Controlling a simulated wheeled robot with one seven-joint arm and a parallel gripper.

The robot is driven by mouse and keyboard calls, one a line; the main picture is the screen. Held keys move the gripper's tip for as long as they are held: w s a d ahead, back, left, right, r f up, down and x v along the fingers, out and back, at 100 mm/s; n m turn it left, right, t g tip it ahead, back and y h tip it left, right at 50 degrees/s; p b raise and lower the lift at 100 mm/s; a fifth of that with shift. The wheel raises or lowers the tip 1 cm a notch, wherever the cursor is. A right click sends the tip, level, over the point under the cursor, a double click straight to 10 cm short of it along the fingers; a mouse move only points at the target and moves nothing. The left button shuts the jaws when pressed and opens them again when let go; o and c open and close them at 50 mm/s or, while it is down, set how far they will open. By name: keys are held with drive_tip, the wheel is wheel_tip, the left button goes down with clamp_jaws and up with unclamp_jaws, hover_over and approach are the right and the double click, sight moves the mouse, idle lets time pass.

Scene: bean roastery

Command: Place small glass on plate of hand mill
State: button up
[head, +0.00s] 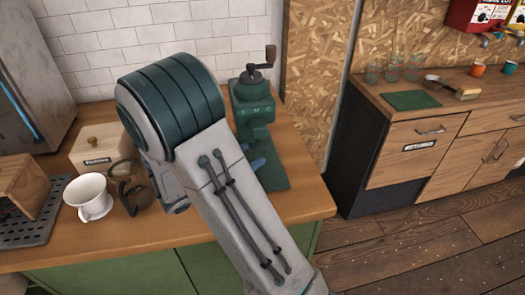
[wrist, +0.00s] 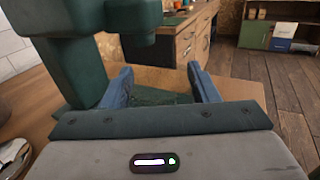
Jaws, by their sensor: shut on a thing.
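The green hand mill (head: 252,108) stands on the wooden counter, with a crank on top. Its flat green plate (head: 272,178) reaches toward the front, partly hidden by my arm. In the wrist view the mill's body (wrist: 80,68) rises at the left, and its plate (wrist: 165,97) lies beneath my fingers. My gripper (wrist: 162,78) has its two blue fingers apart on either side of the small glass, which is clear and hardly shows between them. In the head view my gripper (head: 256,163) is over the plate. I cannot tell whether the glass touches the plate.
Clear glasses (head: 392,66) and a green mat (head: 411,100) are on the far right counter. The near counter's right front corner is clear.

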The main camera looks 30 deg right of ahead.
drive_tip(key=w+d, duration=0.1)
drive_tip(key=d, duration=0.1)
drive_tip(key=w+d, duration=0.1)
drive_tip(key=d, duration=0.1)
drive_tip(key=w+d, duration=0.1)
drive_tip(key=d, duration=0.1)
drive_tip(key=shift+d+p, duration=0.25)
drive_tip(key=shift+p, duration=0.1)
drive_tip(key=shift+f, duration=1.75)
drive_tip(key=shift+f, duration=0.25)
drive_tip(key=o, duration=1.1)
drive_tip(key=shift+r, duration=0.2)
